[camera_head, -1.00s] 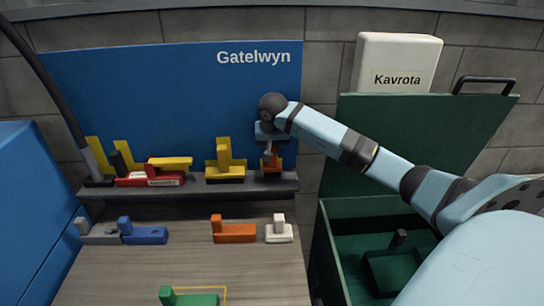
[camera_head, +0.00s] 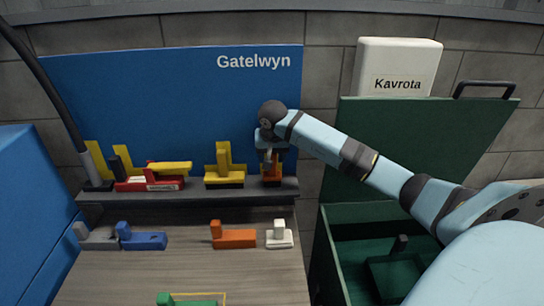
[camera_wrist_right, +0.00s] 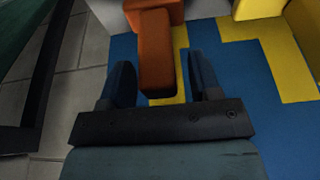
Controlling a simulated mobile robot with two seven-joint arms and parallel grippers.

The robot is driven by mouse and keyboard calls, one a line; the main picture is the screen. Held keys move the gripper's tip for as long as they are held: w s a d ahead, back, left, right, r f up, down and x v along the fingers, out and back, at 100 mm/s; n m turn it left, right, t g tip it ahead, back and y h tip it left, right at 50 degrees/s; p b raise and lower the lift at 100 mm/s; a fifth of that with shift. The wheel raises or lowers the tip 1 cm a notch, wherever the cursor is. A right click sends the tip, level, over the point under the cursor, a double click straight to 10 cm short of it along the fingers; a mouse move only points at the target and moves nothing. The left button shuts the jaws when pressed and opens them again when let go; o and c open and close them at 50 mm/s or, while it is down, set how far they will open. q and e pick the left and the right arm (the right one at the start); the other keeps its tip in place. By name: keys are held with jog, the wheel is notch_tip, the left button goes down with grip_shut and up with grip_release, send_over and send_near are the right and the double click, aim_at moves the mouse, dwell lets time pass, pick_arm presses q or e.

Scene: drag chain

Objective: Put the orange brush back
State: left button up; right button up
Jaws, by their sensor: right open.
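An orange piece (camera_head: 271,174), which looks like the orange brush, stands upright at the right end of the dark shelf (camera_head: 190,192), against the blue board. In the right wrist view the orange piece (camera_wrist_right: 156,65) reaches down between my two fingers, with yellow marking on the board behind it. My right gripper (camera_head: 269,157) is at its upper part; in the wrist view the fingers (camera_wrist_right: 162,75) are open, with gaps on both sides of it. Another orange piece (camera_head: 234,237), L-shaped, lies on the wooden bench. My left gripper is not in view.
Yellow pieces (camera_head: 224,165) and a red labelled one (camera_head: 150,184) stand along the shelf. Grey, blue (camera_head: 142,240), white (camera_head: 279,236) and green (camera_head: 190,299) pieces lie on the bench. An open green box (camera_head: 335,235) stands at right, beneath my right arm.

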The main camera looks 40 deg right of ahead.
jog(key=b+v, duration=0.1)
jog(key=v, duration=1)
jog(key=shift+r+b, duration=0.3)
jog(key=shift+b, duration=0.05)
